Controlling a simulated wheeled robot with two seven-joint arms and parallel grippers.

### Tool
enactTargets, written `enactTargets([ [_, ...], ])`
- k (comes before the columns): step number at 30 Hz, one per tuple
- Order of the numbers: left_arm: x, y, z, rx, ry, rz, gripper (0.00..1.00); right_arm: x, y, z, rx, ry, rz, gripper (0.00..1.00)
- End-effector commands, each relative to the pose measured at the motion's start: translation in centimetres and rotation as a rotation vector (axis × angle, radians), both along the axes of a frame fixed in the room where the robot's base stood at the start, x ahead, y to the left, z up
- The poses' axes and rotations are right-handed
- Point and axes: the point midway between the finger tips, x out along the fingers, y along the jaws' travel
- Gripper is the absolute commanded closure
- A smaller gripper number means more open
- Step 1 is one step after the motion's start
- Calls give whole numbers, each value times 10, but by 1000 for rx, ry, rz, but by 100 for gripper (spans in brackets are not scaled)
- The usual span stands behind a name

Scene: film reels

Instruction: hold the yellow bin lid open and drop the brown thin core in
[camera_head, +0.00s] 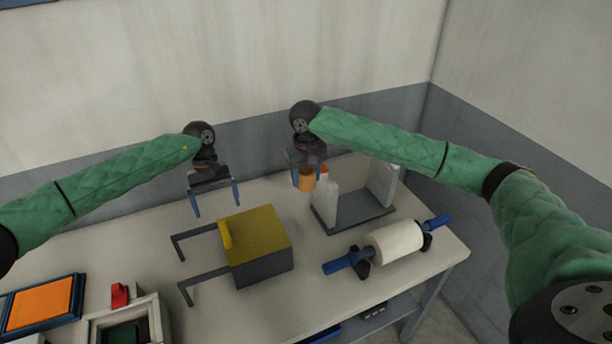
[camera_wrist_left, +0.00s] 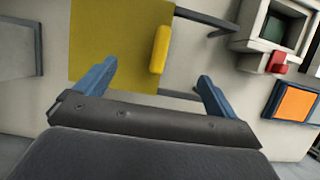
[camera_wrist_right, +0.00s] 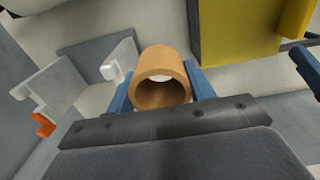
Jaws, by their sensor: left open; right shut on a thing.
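The grey bin with a yellow lid (camera_head: 262,236) stands mid-table; the lid lies shut, with a raised yellow handle (camera_head: 226,234) on its left edge. The lid (camera_wrist_left: 110,45) and handle (camera_wrist_left: 160,50) also show in the left wrist view. My left gripper (camera_head: 216,203) is open and empty, above the table to the back left of the bin. My right gripper (camera_head: 308,178) is shut on the brown core (camera_head: 306,182) and holds it above the table behind the bin, to its right. The hollow core (camera_wrist_right: 162,80) shows between the blue fingers in the right wrist view.
Two grey bars (camera_head: 200,286) reach left from the bin. A grey stand with white uprights (camera_head: 352,218) is at the back right. A white roll (camera_head: 394,241) on a blue rod lies at the right front. An orange pad (camera_head: 40,305) and a framed box (camera_head: 130,325) are front left.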

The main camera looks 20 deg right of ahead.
Motion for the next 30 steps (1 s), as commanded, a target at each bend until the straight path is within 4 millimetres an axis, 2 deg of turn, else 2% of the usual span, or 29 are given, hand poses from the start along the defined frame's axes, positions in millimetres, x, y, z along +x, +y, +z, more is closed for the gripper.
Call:
enactTargets([
  [18, -29, 0, -68, -1, 2, 2, 5, 0, 0, 0, 0, 0, 0, 69],
  [24, -35, 0, -84, -1, 1, 2, 5, 0, 0, 0, 0, 0, 0, 69],
  [30, -37, 0, -89, -1, 1, 2, 5, 0, 0, 0, 0, 0, 0, 69],
])
